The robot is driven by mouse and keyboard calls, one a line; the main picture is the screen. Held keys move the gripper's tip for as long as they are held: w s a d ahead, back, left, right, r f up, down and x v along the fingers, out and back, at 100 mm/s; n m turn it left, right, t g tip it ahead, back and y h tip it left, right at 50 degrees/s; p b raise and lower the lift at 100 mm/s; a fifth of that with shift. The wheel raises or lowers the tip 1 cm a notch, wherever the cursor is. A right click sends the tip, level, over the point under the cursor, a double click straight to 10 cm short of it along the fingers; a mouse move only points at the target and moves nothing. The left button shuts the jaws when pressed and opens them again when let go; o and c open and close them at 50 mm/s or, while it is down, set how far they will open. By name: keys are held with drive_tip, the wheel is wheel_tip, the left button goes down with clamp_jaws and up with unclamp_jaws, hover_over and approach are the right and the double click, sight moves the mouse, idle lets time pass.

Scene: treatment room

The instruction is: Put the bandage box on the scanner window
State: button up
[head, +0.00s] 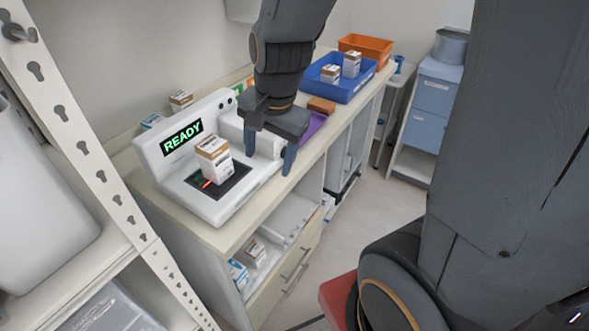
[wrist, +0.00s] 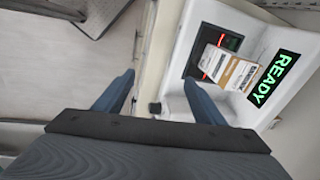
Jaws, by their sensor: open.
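A white box with a brown top (head: 214,160), which looks like the bandage box, stands upright on the dark scanner window (head: 238,179). It also shows in the wrist view (wrist: 228,70), where it covers part of the window (wrist: 232,42). A red line of light shows at its foot. The white scanner (head: 217,207) has a screen (head: 182,138) reading READY in green. My gripper (head: 269,150) is open and empty, to the right of the box and apart from it, over the scanner's right side. In the wrist view its blue fingers (wrist: 159,82) have nothing between them.
A blue tray (head: 340,90) with two similar boxes and an orange bin (head: 366,47) stand farther along the counter. A purple item (head: 314,125) lies near the counter edge. More boxes stand behind the scanner (head: 180,99) and on the shelf below (head: 256,250).

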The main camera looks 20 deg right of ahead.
drive_tip(key=s+d+f+n, duration=0.2)
drive_tip(key=s+d+n, duration=0.2)
drive_tip(key=n, duration=0.6)
drive_tip(key=shift+s+g+h, duration=0.3)
drive_tip(key=shift+s+h, duration=0.05)
drive_tip(key=shift+h, duration=0.05)
wheel_tip(320, 180, down, 2)
drive_tip(key=shift+f+b, duration=0.15)
drive_tip(key=shift+b, duration=0.9)
idle(0.3)
